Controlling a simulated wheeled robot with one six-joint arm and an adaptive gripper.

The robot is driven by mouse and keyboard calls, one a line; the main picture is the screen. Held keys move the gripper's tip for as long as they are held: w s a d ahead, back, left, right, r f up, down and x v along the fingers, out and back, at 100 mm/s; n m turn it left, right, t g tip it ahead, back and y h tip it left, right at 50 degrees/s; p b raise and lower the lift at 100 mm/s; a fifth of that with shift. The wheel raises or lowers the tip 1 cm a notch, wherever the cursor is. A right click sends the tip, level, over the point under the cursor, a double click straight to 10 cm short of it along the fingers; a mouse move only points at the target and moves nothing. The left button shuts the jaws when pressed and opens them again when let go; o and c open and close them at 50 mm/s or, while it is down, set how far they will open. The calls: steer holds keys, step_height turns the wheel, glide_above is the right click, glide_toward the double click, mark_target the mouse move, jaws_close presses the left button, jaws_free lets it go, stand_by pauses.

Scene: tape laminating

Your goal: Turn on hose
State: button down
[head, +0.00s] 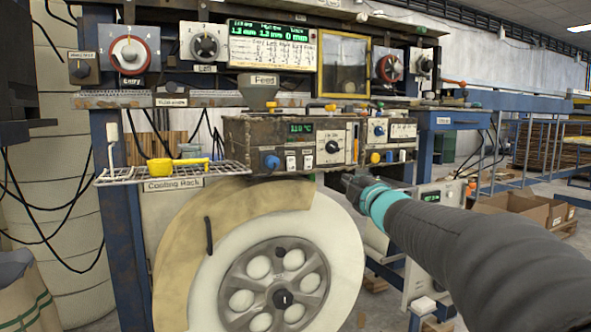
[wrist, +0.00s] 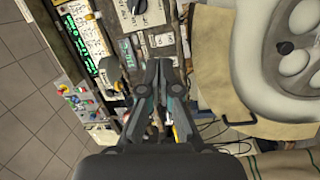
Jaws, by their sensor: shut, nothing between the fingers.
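I cannot make out for certain which part is the hose or its control. My gripper (head: 352,183) is shut and empty in front of the large white wheel's upper right edge, below the control boxes. In the wrist view my gripper (wrist: 160,66) points at a worn panel, its two dark fingers close together. A control box (head: 240,140) with a green display, a blue knob (head: 272,162) and a black dial (head: 332,147) is up and left of the gripper. A second box (head: 390,130) with knobs is above it.
The large wheel (head: 335,235) stands below the boxes. A wire rack (head: 125,175) labelled "Cooling Rack" holds a yellow item (head: 178,163) at the left. Red-ringed dials (head: 129,54) are above. Cardboard boxes (head: 520,207) lie on the floor at the right.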

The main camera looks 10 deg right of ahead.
mark_target(310, 159)
steer(key=w+n+y, duration=0.1)
steer(key=n, duration=0.1)
steer(key=w+a+n+y, duration=0.1)
steer(key=n+y, duration=0.1)
steer(key=shift+w+a+r, duration=0.1)
steer(key=shift+w+a, duration=0.1)
steer(key=shift+w, duration=0.05)
steer(key=shift+w, duration=0.1)
steer(key=p+x, duration=0.1)
steer(key=x, duration=1.2)
steer(key=shift+w+a, duration=0.3)
steer(key=shift+w, duration=0.05)
steer(key=shift+r+p, duration=0.1)
steer(key=shift+p, duration=0.2)
steer(key=shift+w+a+r+p, duration=0.1)
steer(key=shift+w+r+p, duration=0.1)
steer(key=shift+w+p, duration=0.1)
steer(key=shift+s+f, duration=0.1)
steer(key=shift+s, duration=0.2)
steer(key=s+d+r+b, duration=0.1)
steer(key=s+d, duration=0.3)
steer(key=s, duration=0.8)
steer(key=shift+s+d+r, duration=0.2)
steer(key=shift+s+r, duration=0.2)
steer(key=shift+r, duration=0.05)
